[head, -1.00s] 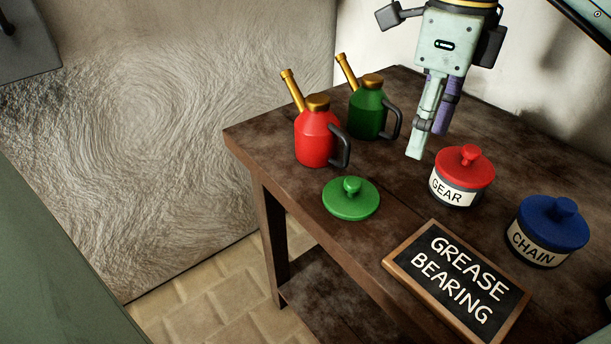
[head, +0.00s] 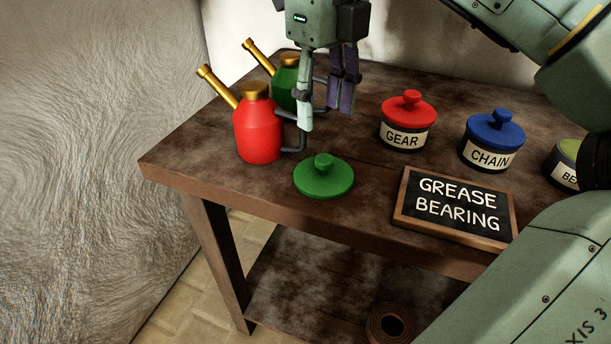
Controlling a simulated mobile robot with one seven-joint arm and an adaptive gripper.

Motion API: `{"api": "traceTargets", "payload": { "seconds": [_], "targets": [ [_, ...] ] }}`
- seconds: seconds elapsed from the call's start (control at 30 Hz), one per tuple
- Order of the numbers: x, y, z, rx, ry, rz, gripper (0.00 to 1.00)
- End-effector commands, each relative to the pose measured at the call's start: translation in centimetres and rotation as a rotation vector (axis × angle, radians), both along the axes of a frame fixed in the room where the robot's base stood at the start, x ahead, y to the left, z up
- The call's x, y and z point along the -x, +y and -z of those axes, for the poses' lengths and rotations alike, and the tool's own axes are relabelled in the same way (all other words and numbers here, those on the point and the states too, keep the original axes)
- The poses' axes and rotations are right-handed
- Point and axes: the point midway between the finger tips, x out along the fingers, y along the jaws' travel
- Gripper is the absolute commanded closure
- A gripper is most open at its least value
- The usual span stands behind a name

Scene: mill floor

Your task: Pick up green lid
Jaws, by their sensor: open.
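The green lid (head: 324,181) lies flat on the wooden table near its front edge, its round knob pointing up. My gripper (head: 325,118) hangs above and behind the lid, fingers pointing down. It is open and empty, with a pale green finger on the left and a purple finger on the right. The fingertips look higher than the lid's knob and apart from it. The left finger hides part of the green oil can behind it.
A red oil can (head: 257,137) stands left of the lid, a green oil can (head: 286,77) behind. To the right are the GEAR jar (head: 401,139), CHAIN jar (head: 489,156), a partly hidden open jar (head: 564,174) and the GREASE BEARING sign (head: 458,201). A coil (head: 390,326) sits on the lower shelf.

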Motion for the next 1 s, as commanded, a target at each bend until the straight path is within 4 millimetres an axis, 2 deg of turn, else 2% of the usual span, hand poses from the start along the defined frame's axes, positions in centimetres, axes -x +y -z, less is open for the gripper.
{"api": "traceTargets", "payload": {
  "seconds": [0.2,0.47,0.7,1.0],
  "targets": [
    [0.0,-0.1,3.6,0.000,0.003,-0.003,0.53],
    [0.0,-0.1,5.7,0.000,0.003,-0.004,0.53],
    [-0.1,-0.3,9.2,-0.001,0.002,-0.005,0.53],
    [-0.1,-0.3,9.9,0.000,0.001,-0.005,0.53]
  ]
}}
